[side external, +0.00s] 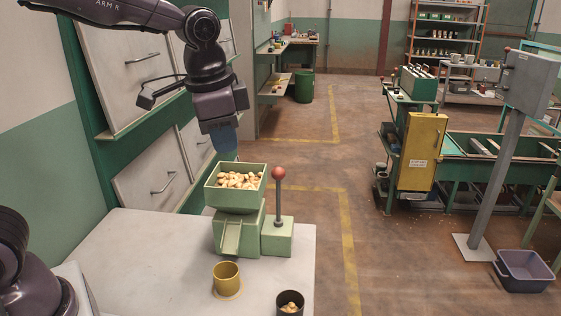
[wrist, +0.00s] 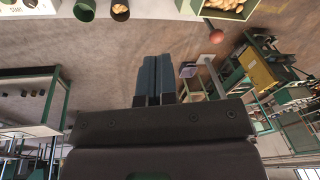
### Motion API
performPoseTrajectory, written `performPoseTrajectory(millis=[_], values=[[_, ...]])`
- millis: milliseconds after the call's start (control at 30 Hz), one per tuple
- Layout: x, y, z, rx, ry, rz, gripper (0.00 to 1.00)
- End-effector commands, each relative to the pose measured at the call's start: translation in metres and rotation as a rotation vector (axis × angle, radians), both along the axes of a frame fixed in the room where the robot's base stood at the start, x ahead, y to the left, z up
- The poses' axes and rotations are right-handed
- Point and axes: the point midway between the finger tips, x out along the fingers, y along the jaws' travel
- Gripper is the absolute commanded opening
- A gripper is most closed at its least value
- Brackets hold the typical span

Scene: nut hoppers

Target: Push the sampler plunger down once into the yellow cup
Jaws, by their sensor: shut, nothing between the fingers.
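The sampler plunger is a red ball knob (side external: 278,173) on an upright grey rod over a light green block (side external: 278,238). The knob also shows in the wrist view (wrist: 215,36).
The green hopper (side external: 236,207) full of nuts stands beside the plunger. A dark cup (side external: 290,296) with nuts stands at the table's front right. The white table (side external: 150,250) is clear at left. A wall of drawers (side external: 130,60) rises behind the arm.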

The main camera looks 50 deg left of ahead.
Motion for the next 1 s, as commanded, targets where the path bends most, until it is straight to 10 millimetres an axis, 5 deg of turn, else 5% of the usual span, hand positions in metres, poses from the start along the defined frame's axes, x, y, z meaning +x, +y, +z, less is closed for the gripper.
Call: performPoseTrajectory(millis=[300,433,633,1000], values=[[0.105,0.002,-0.016,0.246,0.183,-0.630,0.00],[0.133,0.005,-0.013,0.338,0.254,-0.904,0.00],[0.147,0.012,0.015,0.428,0.307,-1.205,0.00],[0.144,0.013,0.015,0.437,0.358,-1.369,0.00]])
